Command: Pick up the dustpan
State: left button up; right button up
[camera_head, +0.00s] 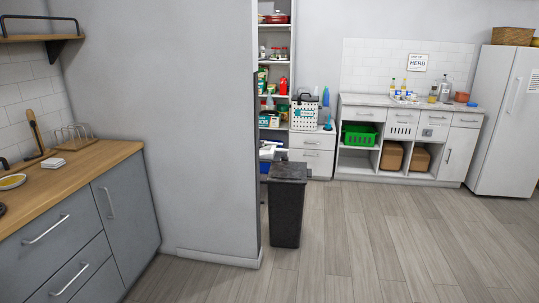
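I cannot make out a dustpan for certain in the head view. Small blue items (326,97) show beside a white perforated crate (304,116) on the low white drawer cabinet (313,142), but they are too small to identify. Part of the shelving behind the wall's end is hidden. Neither of my grippers is in view.
A grey wall (165,120) stands ahead on the left, with a dark bin (287,205) by its end. A wooden-topped counter (105,160) is at left. A tall stocked shelf (274,60), a white counter (400,105) and a fridge (508,120) stand behind. The floor (400,240) at right is clear.

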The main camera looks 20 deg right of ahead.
aim_at(273, 152)
jog(key=i+l+z, duration=0.7)
jog(key=i+z, duration=0.6)
jog(key=i, duration=0.15)
jog(key=i+z, duration=0.1)
jog(key=i, duration=0.9)
jog(key=i+j+z, duration=0.1)
jog(key=i, duration=0.9)
jog(key=i+l, duration=0.15)
jog(key=i, duration=0.55)
jog(key=i+l, duration=0.1)
jog(key=i, duration=0.6)
jog(key=i+l, duration=0.15)
jog(key=i, duration=0.55)
